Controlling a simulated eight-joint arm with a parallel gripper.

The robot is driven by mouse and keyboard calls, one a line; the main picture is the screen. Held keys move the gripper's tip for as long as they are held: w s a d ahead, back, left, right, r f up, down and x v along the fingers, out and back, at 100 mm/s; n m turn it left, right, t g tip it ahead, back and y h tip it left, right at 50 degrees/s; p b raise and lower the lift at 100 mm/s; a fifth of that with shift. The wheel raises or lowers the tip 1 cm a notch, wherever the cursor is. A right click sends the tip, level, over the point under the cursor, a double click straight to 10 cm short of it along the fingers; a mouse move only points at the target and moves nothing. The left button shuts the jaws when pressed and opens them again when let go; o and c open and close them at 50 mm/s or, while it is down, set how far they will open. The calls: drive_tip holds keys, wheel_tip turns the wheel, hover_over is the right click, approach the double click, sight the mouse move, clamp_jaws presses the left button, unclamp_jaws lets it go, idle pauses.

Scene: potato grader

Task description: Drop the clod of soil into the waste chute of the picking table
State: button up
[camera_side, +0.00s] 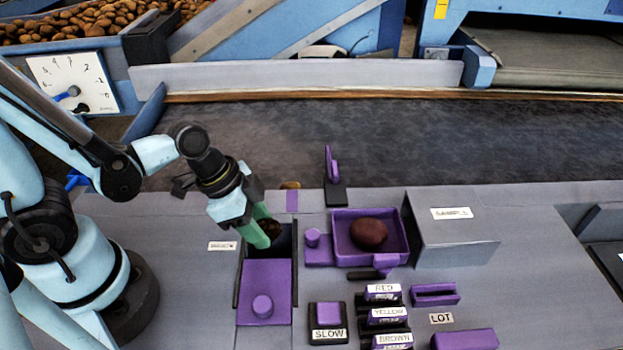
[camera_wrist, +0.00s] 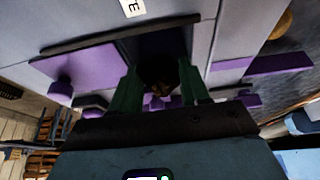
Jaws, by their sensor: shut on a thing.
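My gripper (camera_side: 264,231) has green fingers and is shut on the dark brown clod of soil (camera_side: 269,227). It holds the clod over the dark opening of the waste chute (camera_side: 284,241). The chute's purple sliding lid (camera_side: 265,284), with a round knob, covers the near part and leaves the far part open. In the wrist view the clod (camera_wrist: 158,72) sits between the fingers, with the dark opening (camera_wrist: 165,42) behind it. The fingers partly hide the clod in the side view.
A purple tray (camera_side: 343,221) with a dark red potato stands right of the chute. A small purple upright lever (camera_side: 331,165) stands behind it. A SLOW button (camera_side: 328,315) and the labelled colour blocks (camera_side: 386,316) are in front. A dark belt (camera_side: 400,140) runs behind.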

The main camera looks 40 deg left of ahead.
drive_tip(key=o, duration=1.4)
drive_tip(key=shift+o, duration=0.2)
drive_tip(key=shift+r, duration=3.5)
drive_tip(key=w+a+r+n+t+y, duration=0.3)
drive_tip(key=a+r+n+t, duration=0.1)
drive_tip(key=a+n, duration=0.3)
drive_tip(key=shift+w+a+r+n, duration=0.35)
drive_tip(key=shift+r+n, duration=0.25)
drive_tip(key=shift+n, duration=0.4)
